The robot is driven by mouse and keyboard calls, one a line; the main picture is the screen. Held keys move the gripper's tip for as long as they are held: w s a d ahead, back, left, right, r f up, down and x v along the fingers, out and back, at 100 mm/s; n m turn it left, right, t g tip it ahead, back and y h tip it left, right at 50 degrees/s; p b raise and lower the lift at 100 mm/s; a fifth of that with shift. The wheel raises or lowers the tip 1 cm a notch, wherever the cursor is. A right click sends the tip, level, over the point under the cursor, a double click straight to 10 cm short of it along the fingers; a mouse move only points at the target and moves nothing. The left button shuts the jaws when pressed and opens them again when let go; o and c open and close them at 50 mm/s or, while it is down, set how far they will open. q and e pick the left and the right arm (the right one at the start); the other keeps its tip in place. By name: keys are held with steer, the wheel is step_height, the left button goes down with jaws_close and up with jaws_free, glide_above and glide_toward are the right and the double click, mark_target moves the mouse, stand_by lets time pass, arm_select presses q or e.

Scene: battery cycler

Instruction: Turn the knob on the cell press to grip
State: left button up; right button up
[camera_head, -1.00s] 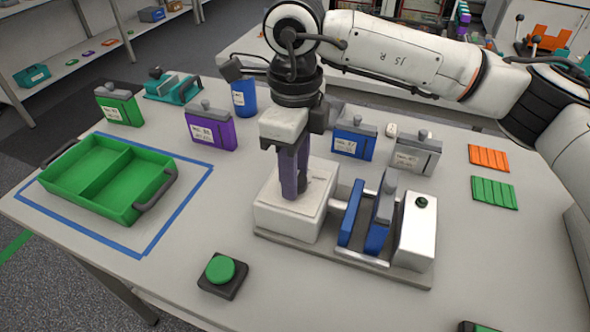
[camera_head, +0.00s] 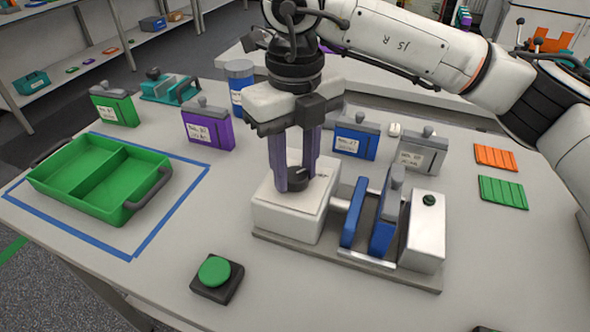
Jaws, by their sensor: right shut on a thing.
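The cell press (camera_head: 290,218) is a white block on a grey base plate, with blue plates and a white end block to its right. Its dark knob (camera_head: 296,182) is on top of the white block. My right gripper (camera_head: 296,183) points straight down from above, with one purple finger on each side of the knob, and is shut on it. The fingers partly cover the knob and the markings beside it, so its exact setting is hard to read. My left gripper is not in view.
A green two-compartment tray (camera_head: 128,208) stands in a blue taped outline at left. A green push button (camera_head: 214,271) is in front of the press. Purple (camera_head: 208,130), blue (camera_head: 354,139) and grey (camera_head: 421,155) cells stand behind it. The table's front right is mostly clear.

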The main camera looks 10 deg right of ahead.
mark_target(295, 174)
steer(key=shift+r+m, duration=0.1)
steer(key=shift+m, duration=0.3)
steer(key=o, duration=1.1)
step_height(295, 174, up, 10)
steer(key=shift+r, duration=0.15)
